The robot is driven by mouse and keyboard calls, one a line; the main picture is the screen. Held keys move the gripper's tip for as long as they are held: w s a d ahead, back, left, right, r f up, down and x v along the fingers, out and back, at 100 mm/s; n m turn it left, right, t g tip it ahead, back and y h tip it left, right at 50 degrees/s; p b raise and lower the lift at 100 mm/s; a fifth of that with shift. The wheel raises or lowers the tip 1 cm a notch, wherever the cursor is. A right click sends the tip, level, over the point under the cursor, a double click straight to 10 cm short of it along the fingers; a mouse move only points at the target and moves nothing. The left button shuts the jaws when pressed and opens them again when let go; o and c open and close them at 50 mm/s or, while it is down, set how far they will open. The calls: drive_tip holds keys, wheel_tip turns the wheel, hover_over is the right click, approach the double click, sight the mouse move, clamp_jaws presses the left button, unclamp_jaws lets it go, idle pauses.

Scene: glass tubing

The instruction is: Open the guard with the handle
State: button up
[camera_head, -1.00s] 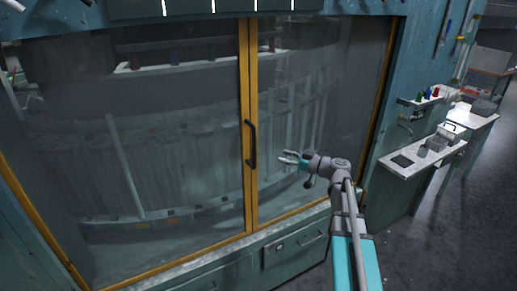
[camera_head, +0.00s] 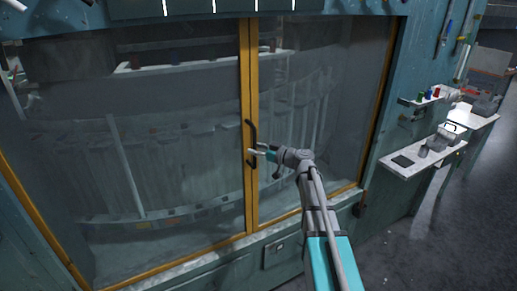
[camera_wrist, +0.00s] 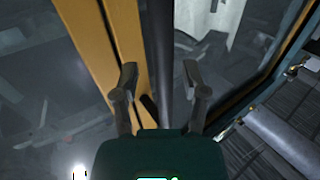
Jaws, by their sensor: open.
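The guard is a pair of large glass panels in yellow frames; its yellow centre post (camera_head: 244,80) stands near the middle of the head view. A black upright bar handle (camera_head: 253,128) is fixed at the centre posts. My gripper (camera_head: 254,152) is at the handle's lower half and hides part of it. In the wrist view, my gripper (camera_wrist: 160,80) is open, one finger on each side of the dark handle (camera_wrist: 159,45). The bar shows between the fingers; contact cannot be told. The guard looks shut, with the two yellow posts side by side.
Below the glass is a ledge with a drawer front (camera_head: 283,251). To the right, a white shelf (camera_head: 420,160) holds small items, and a smaller shelf (camera_head: 420,101) carries coloured bottles. Open floor (camera_head: 440,245) lies at the lower right.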

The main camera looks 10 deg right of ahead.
drive_tip(key=shift+w+a, duration=0.15)
drive_tip(key=shift+a, duration=0.05)
drive_tip(key=shift+c, duration=0.2)
clamp_jaws()
drive_tip(key=shift+d, duration=0.15)
